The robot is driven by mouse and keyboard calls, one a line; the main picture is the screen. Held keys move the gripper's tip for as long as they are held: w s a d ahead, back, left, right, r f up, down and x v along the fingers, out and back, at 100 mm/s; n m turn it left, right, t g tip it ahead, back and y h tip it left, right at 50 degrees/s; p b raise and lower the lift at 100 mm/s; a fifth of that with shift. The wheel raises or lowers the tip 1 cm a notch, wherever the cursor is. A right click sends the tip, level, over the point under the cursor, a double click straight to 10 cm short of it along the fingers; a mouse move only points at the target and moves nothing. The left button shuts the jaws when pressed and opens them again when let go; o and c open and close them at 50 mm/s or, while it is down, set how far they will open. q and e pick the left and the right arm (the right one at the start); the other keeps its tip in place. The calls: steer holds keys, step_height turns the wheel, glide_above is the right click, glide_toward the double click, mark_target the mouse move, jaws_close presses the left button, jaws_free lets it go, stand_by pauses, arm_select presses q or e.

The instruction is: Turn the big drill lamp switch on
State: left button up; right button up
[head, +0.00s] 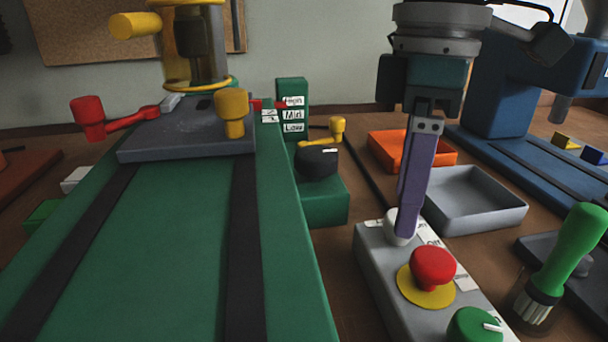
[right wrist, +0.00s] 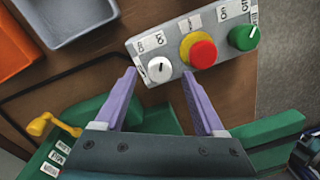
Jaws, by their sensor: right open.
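A grey control box (head: 375,262) stands right of the large green drill base. It carries a white knob (right wrist: 159,69), a red button on a yellow disc (right wrist: 198,52) and a green knob (right wrist: 243,38). White ON/OFF-type labels sit beside the knobs. My right gripper (right wrist: 158,75) is open, with its purple fingers pointing at the white knob. In the right wrist view the fingertips appear on either side of that knob; contact cannot be told. In the head view the white knob (head: 392,226) is partly hidden behind a finger. My left gripper is not in view.
The green drill base (head: 150,250) fills the left, with a grey plate (head: 185,140) and red and yellow handles. A grey tray (head: 480,198), an orange tray (head: 385,150) and a green-handled tool (head: 568,250) lie right.

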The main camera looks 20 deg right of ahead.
steer(key=shift+f, duration=1.1)
steer(key=shift+c, duration=0.4)
jaws_close()
